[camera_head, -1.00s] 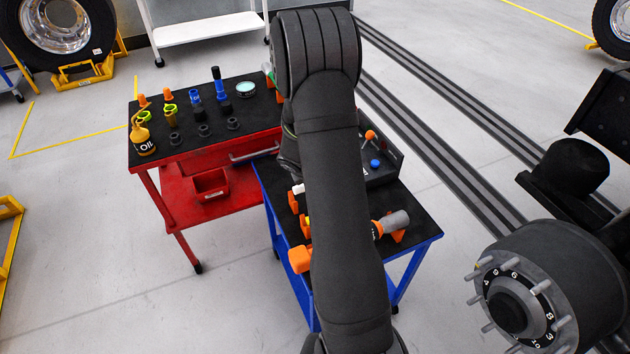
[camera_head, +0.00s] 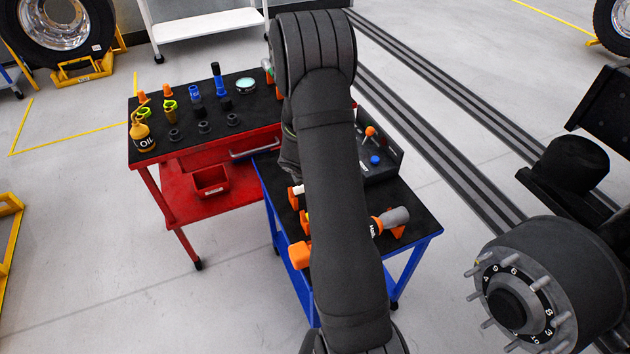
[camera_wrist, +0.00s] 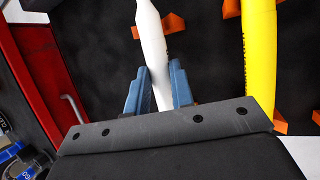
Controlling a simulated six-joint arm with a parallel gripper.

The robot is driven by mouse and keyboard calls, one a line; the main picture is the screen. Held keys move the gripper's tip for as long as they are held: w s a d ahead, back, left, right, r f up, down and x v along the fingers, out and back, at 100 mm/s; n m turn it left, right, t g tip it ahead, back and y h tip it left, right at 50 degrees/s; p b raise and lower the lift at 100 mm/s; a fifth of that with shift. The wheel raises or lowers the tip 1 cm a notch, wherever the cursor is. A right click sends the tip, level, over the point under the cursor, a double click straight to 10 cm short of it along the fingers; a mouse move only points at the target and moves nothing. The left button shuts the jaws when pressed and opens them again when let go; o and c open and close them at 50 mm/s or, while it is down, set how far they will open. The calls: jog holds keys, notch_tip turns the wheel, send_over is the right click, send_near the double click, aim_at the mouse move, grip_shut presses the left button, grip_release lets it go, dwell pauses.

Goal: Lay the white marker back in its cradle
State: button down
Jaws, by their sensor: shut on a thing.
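The white marker (camera_wrist: 150,30) runs from the top edge of the wrist view down between the blue-grey fingers of my gripper (camera_wrist: 159,67). The gripper is shut on it. An orange cradle piece (camera_wrist: 174,23) shows behind the marker, on both sides of it. I cannot tell whether the marker touches the cradle or hangs just above it. In the head view my arm hides the gripper and most of the marker. A small white end (camera_head: 298,190) shows at the arm's left edge, beside an orange holder.
A long yellow tool (camera_wrist: 260,60) lies parallel to the marker, to its right, over other orange supports. The blue cart (camera_head: 277,228) has a black top. A grey-tipped tool (camera_head: 393,217) rests on it. The red cart (camera_head: 160,175) holding sockets and an oil bottle stands close by, left.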

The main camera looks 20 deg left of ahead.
jog(key=shift+f, duration=0.5)
jog(key=c, duration=1.2)
grip_release()
jog(key=shift+o, duration=0.2)
jog(key=v, duration=1.7)
jog(key=shift+r, duration=0.3)
jog(key=x, duration=1.7)
jog(key=shift+f, duration=0.2)
